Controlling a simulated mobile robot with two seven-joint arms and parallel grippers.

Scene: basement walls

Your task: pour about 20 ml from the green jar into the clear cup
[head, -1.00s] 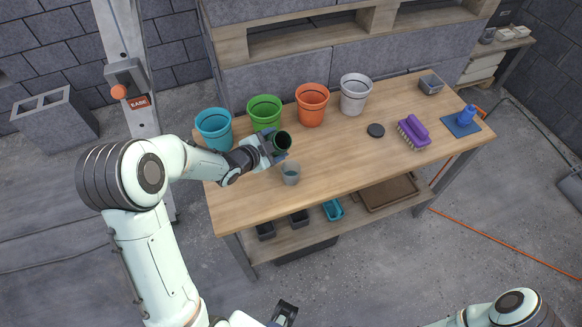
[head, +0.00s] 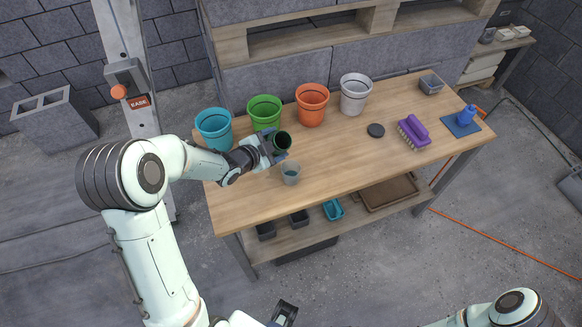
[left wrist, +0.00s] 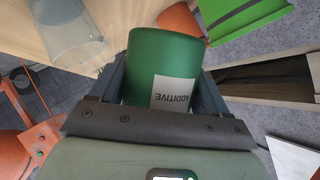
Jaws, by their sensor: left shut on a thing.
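The green jar (head: 283,141) is in my left gripper (head: 274,148), held above the workbench with its dark mouth facing the head camera. It looks tilted, and no stream shows at its mouth. In the left wrist view the jar (left wrist: 165,62) sits between the two fingers, with a white label reading "ADDITIVE". The clear cup (head: 290,174) stands upright on the bench, just below and slightly right of the jar in the head view. The cup also shows in the left wrist view (left wrist: 68,32), apart from the jar. I cannot tell its liquid level.
Blue (head: 214,130), green (head: 264,113), orange (head: 311,105) and light grey (head: 355,95) pots line the back of the bench (head: 340,160). The bench's middle is clear.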

